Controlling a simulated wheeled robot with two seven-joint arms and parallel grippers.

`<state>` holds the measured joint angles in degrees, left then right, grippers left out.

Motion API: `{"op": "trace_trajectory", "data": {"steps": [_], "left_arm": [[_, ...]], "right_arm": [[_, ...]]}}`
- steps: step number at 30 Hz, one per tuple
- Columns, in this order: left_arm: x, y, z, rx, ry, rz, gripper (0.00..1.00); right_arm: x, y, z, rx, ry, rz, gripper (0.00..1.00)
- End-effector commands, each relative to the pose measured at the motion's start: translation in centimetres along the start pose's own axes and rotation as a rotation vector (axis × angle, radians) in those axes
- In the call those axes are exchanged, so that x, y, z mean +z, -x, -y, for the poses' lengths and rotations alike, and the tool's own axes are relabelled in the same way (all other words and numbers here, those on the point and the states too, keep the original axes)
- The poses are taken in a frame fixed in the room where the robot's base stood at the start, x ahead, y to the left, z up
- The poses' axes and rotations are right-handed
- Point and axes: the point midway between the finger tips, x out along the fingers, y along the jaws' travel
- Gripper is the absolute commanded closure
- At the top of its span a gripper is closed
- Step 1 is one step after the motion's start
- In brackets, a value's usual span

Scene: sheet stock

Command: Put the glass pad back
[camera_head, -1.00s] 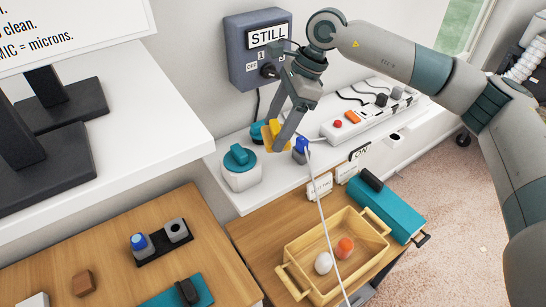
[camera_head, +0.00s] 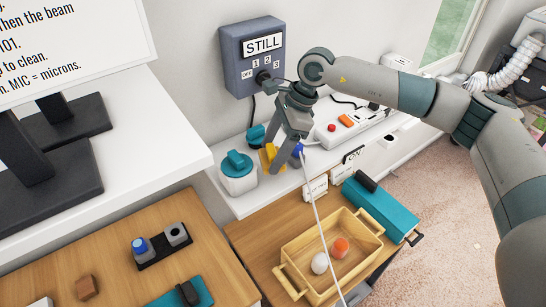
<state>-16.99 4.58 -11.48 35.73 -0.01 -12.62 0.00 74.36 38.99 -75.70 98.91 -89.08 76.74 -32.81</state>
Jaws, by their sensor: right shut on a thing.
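My right gripper (camera_head: 279,168) points down over the white shelf at the back. It is shut on a yellow thing (camera_head: 267,159), partly hidden by the fingers, close above or at the shelf; I cannot tell if they touch. No readable label shows whether this is the glass pad. A blue-topped piece (camera_head: 297,151) stands just right of the fingers, partly hidden. On the front left table, a black holder (camera_head: 162,251) bears a blue-topped grey piece (camera_head: 140,245) and a grey piece with a dark round top (camera_head: 176,233). My left gripper is out of view.
A white jar with a teal lid (camera_head: 238,172) stands left of the gripper. A wooden tray (camera_head: 285,266) with a white and an orange ball, and a teal box (camera_head: 380,208), are in front. A thin white cable hangs across.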

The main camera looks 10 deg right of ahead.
Motion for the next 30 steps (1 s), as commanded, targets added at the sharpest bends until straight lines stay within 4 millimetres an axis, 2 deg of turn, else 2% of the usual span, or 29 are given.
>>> {"op": "trace_trajectory", "data": {"steps": [11,21,30], "left_arm": [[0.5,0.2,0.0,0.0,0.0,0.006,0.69],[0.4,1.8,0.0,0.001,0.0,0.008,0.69],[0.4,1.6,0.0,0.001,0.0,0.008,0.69]], "right_arm": [[-0.1,-0.3,0.0,0.0,0.0,-0.001,0.56],[-1.4,-3.4,0.0,0.001,0.0,-0.001,0.56],[-1.5,-3.7,0.0,-0.001,0.001,0.0,0.56]]}}
